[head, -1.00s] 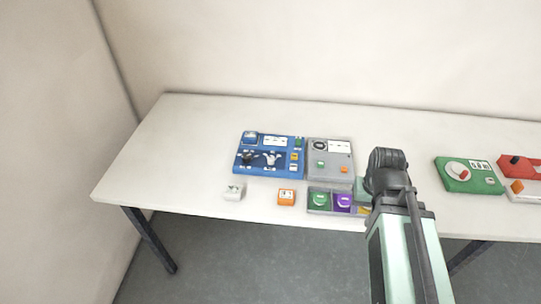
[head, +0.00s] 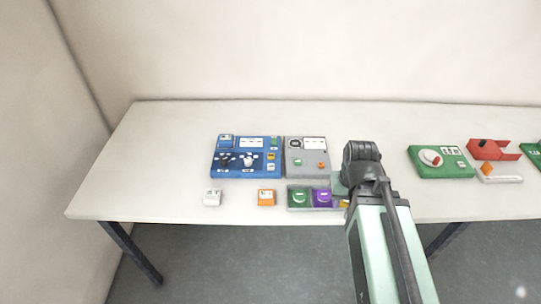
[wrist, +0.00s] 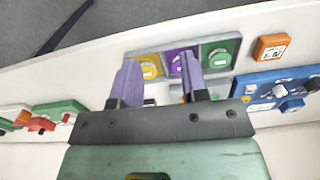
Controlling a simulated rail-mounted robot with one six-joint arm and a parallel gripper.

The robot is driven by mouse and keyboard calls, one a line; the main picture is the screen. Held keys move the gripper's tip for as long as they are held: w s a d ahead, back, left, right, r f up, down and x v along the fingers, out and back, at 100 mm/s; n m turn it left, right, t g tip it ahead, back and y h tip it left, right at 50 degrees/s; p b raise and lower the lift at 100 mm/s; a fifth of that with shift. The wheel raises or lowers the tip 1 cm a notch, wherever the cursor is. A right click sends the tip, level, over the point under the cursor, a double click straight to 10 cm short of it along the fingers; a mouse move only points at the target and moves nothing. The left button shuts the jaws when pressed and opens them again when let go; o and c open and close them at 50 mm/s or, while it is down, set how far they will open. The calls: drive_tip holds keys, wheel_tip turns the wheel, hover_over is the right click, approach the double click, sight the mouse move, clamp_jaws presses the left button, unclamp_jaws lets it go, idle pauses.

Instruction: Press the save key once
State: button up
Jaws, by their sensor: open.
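No label is legible enough for me to tell which key is the save key. A blue panel (head: 232,169) with knobs and small green, yellow and orange keys lies on the table; it shows at the right in the wrist view (wrist: 262,104).
A grey tray (head: 291,208) holds green, purple and yellow dial modules near the front edge. A green panel (head: 455,170) with a dial and a red device (head: 494,150) stand to the right. The table (head: 130,170) is bare at the left; a wall stands behind.

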clamp_jaws()
idle(1.4)
